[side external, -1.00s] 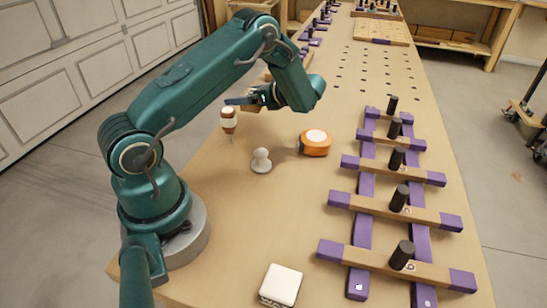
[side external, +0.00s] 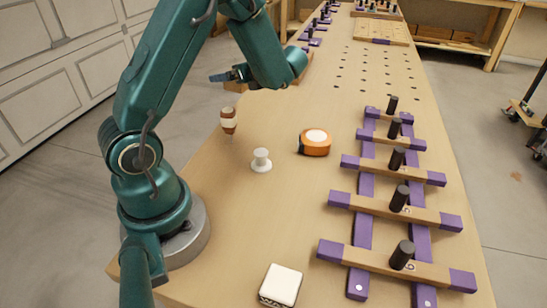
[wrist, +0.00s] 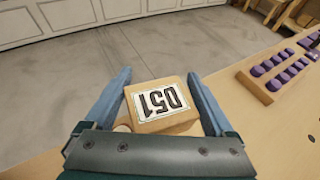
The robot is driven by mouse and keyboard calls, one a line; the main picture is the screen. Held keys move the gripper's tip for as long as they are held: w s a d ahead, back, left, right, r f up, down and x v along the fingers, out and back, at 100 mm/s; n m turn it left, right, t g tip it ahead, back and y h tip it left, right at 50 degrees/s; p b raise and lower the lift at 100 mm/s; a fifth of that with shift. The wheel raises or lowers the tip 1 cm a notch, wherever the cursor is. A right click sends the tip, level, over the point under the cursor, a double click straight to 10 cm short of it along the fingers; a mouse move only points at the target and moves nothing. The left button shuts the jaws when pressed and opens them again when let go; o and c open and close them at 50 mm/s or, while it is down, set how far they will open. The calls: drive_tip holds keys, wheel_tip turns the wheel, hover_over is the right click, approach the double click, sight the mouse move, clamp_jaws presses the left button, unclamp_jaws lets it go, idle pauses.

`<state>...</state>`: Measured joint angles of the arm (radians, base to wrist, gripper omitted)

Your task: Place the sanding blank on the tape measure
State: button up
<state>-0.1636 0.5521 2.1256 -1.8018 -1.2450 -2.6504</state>
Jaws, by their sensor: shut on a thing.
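The sanding blank (wrist: 162,106), a light wooden block with a white "051" label, sits between the two fingers of my gripper (wrist: 160,100) in the wrist view. My gripper is shut on it. In the side view my gripper (side external: 228,76) is raised near the left edge of the bench, and the blank is mostly hidden there. The tape measure (side external: 315,143), orange with a pale round top, lies on the bench to the right of and below my gripper in the picture. Nothing rests on it.
A white knob-like piece (side external: 261,160) stands left of the tape measure. A brown and white handled tool (side external: 228,121) stands near the left edge. A white box (side external: 281,285) lies in front. Purple-ended wooden racks with black pegs (side external: 397,160) fill the right side.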

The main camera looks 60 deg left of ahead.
sight(314, 142)
drive_tip(key=w+d+f+t, duration=0.1)
drive_tip(key=w+d, duration=0.3)
drive_tip(key=w+d+f+m, duration=0.1)
drive_tip(key=w+d+f, duration=0.1)
drive_tip(key=w+d, duration=0.2)
drive_tip(key=w+d+f+m+t, duration=0.1)
drive_tip(key=w+d, duration=0.4)
drive_tip(key=shift+f+t, duration=0.3)
drive_tip(key=shift+f, duration=0.1)
drive_tip(key=shift+w+d+f, duration=0.2)
drive_tip(key=shift+d, duration=0.05)
drive_tip(key=shift+f, duration=2)
drive_tip(key=shift+f, duration=0.15)
drive_tip(key=o, duration=1.1)
